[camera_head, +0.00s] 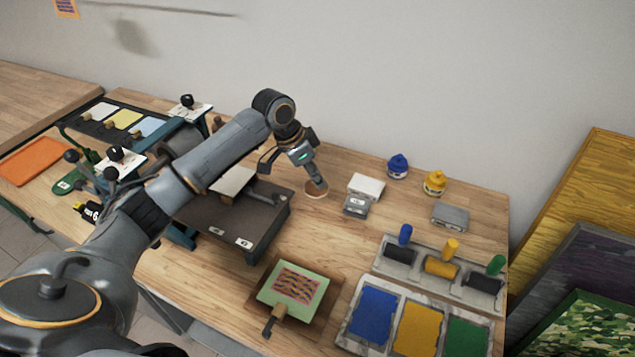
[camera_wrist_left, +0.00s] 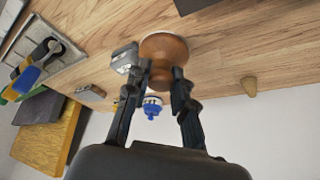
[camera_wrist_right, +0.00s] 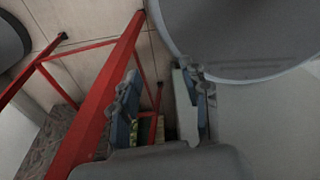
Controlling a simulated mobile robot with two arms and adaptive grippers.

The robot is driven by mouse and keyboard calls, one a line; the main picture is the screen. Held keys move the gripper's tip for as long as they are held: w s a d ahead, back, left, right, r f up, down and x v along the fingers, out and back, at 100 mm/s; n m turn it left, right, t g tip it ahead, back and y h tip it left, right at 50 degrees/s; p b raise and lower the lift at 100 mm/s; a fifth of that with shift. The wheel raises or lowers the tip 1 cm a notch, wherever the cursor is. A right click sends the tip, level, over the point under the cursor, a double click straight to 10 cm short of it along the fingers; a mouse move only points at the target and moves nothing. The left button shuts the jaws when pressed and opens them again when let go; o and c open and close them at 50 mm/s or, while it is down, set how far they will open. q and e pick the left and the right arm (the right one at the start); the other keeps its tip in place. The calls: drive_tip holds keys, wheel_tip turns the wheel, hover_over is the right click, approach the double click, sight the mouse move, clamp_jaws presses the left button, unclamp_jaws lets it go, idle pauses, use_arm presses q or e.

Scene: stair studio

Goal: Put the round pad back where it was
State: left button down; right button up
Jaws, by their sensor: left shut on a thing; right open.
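The round pad (camera_head: 317,194) is a brown wooden disc-like piece with a narrower grip, at the middle of the wooden table. My left gripper (camera_head: 315,180) reaches down to it from above and is shut on it. In the left wrist view the pad (camera_wrist_left: 163,50) shows as a round wooden base against the tabletop, with the fingers (camera_wrist_left: 165,80) on its narrower part. Whether it touches the table I cannot tell for sure. My right gripper (camera_wrist_right: 165,100) is open and empty, away from the table, beside a red metal frame.
White and grey blocks (camera_head: 366,186) stand just right of the pad. A blue bottle (camera_head: 398,166) and a yellow bottle (camera_head: 435,183) stand behind. A dark press bed (camera_head: 240,228) is at left. Ink slabs (camera_head: 418,325) and a green printed board (camera_head: 292,290) lie in front.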

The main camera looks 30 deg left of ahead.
use_arm(q)
drive_tip(key=shift+w+a+f, duration=0.15)
drive_tip(key=shift+w+f, duration=0.35)
drive_tip(key=shift+f, duration=0.05)
drive_tip(key=shift+w+a+f, duration=0.15)
drive_tip(key=shift+w+f, duration=0.3)
drive_tip(key=shift+f, duration=0.1)
drive_tip(key=shift+w+a+f, duration=0.15)
drive_tip(key=shift+w+f, duration=0.4)
drive_tip(key=shift+f, duration=0.2)
wheel_tip(320, 180, down, 2)
drive_tip(key=shift+f+p, duration=0.15)
drive_tip(key=shift+p, duration=0.65)
drive_tip(key=shift+f, duration=0.35)
drive_tip(key=shift+f, duration=0.15)
drive_tip(key=c, duration=1.1)
unclamp_jaws()
